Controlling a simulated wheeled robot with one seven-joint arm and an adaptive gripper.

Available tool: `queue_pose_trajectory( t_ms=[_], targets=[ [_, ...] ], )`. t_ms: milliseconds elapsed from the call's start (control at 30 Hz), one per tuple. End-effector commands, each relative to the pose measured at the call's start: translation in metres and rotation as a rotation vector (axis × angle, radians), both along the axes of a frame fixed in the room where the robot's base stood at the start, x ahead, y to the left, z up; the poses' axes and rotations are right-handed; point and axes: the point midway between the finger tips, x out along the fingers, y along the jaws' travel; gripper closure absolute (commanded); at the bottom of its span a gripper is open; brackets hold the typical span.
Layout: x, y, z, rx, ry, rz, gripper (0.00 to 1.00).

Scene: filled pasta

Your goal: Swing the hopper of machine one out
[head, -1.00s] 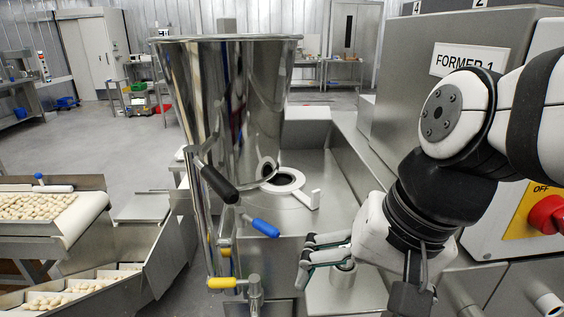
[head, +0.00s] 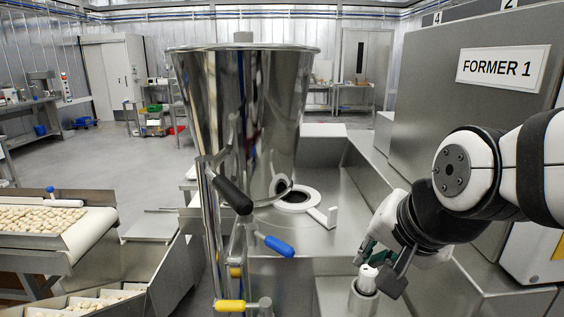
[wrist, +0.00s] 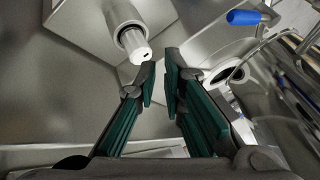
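The hopper (head: 272,100) of machine one is a tall shiny steel cone at centre left in the head view. A black grip (head: 232,195) and a blue-handled lever (head: 279,246) are on its near side, with a yellow handle (head: 230,306) below. A white-ringed opening (head: 296,198) shows on the machine top beside its lower end. My gripper (head: 370,258) is right of the blue lever, apart from it, pointing down near a short white-capped post (head: 364,285). In the wrist view its fingers (wrist: 159,84) are parted and empty, beside the post (wrist: 134,42); the hopper (wrist: 285,110) is at right.
The FORMER 1 housing (head: 450,120) stands close at right. A conveyor (head: 100,232) with pasta pieces and trays (head: 95,300) lies at left.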

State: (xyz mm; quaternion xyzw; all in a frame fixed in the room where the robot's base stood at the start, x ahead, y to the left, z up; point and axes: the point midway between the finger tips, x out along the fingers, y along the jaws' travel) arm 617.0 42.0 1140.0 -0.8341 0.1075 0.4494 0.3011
Motion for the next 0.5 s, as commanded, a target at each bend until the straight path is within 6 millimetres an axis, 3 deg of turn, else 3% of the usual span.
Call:
queue_pose_trajectory(
  t_ms=[33, 200, 400, 500],
  targets=[
    [0.029, -0.001, -0.01, 0.037, -0.063, -0.058, 1.0],
    [0.108, -0.002, -0.007, 0.22, -0.309, -0.245, 1.0],
    [0.178, 0.006, 0.006, 0.516, -0.576, -0.373, 1.0],
    [0.2, 0.013, 0.015, 0.675, -0.678, -0.396, 1.0]
  ],
)
